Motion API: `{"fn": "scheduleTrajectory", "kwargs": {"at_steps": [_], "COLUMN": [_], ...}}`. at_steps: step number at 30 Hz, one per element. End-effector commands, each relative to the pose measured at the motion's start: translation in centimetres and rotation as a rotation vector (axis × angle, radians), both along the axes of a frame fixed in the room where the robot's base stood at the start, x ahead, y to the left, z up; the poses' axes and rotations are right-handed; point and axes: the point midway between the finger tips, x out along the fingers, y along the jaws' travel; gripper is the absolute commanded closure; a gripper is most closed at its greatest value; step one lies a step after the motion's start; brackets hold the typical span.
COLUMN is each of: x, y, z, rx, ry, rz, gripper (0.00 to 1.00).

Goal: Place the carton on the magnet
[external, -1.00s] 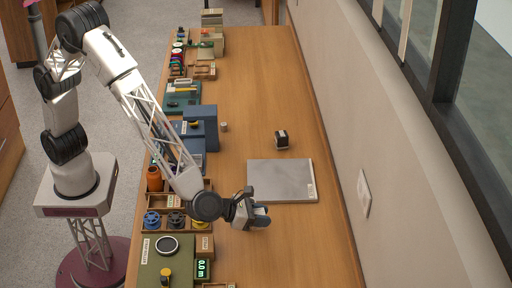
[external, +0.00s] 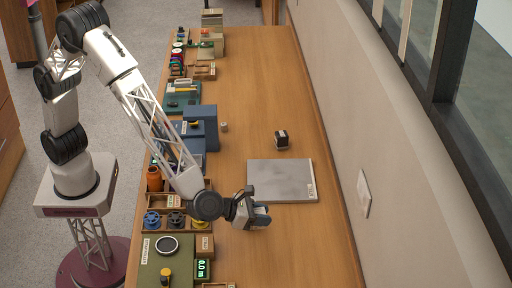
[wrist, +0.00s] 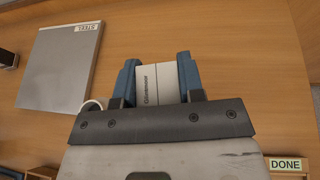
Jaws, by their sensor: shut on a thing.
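My gripper (external: 262,216) is low over the right part of the bench, just in front of the grey plate. In the wrist view its two blue fingers (wrist: 157,62) are shut on a white carton (wrist: 157,85) with small dark print. The external view hides most of the carton behind the fingers. A small dark block with a pale side (external: 281,138) stands beyond the plate and may be the magnet; its edge also shows in the wrist view (wrist: 8,58). I cannot read a label on it.
A flat grey plate (external: 280,180), labelled STEEL in the wrist view (wrist: 60,70), lies near the gripper. A white ring (wrist: 92,105) shows beside the left finger. Spools (external: 175,220), a blue box (external: 201,125) and trays line the left edge. The far bench middle is clear.

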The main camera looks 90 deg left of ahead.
Motion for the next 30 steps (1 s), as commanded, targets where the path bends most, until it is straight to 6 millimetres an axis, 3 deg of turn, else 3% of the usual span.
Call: {"fn": "scheduleTrajectory", "kwargs": {"at_steps": [5, 11, 30], "x": [0.9, 3.0, 9.6], "y": [1.6, 5.6, 24.3], "z": [0.3, 0.8, 3.4], "rx": [-0.001, -0.001, 0.001], "ry": [-0.001, -0.001, -0.003], "rz": [0.024, 0.079, 0.33], "gripper": [0.88, 0.88, 0.88]}}
